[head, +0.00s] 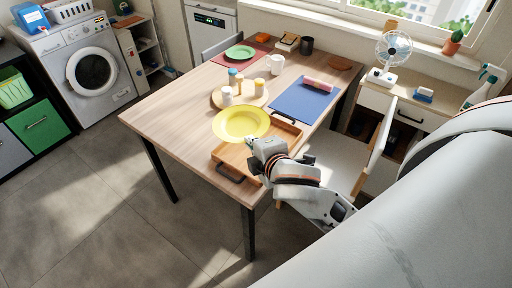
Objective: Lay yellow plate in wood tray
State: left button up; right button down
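The yellow plate (240,123) is near the middle of the table, and its near edge overlaps the wood tray in the picture. I cannot tell whether it rests on the table, on the tray's rim, or is raised. The wood tray (228,158) lies at the table's near edge, with a dark handle on its near side. My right gripper (254,150) is over the tray at the plate's near edge; its fingers are too small and hidden to show their state. My arm hides part of the tray. My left gripper is out of view.
A round board (216,98) with several small containers stands just behind the plate. A blue mat (300,103) with a pink item lies to the right, and a white mug (275,64) and a green plate (240,52) are farther back. The table's left side is clear.

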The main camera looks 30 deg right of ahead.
aim_at(256, 132)
jog(key=w+d+r+m+h, duration=0.1)
jog(key=w+m+h, duration=0.1)
jog(key=w+d+r+m+g+h, duration=0.1)
jog(key=w+d+r+m+h, duration=0.1)
jog(key=shift+w+d+r, duration=0.15)
jog(key=shift+w+d, duration=0.05)
jog(key=shift+w+d+r+m+g+h, duration=0.2)
jog(key=shift+w+d+m+g+h, duration=0.15)
jog(key=shift+d+m+h, duration=0.35)
notch_tip(256, 132, down, 20)
jog(key=b, duration=0.4)
jog(key=shift+a, duration=0.15)
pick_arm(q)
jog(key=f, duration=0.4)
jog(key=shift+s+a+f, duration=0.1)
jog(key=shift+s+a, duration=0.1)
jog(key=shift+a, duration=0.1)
pick_arm(e)
jog(key=shift+s, duration=0.1)
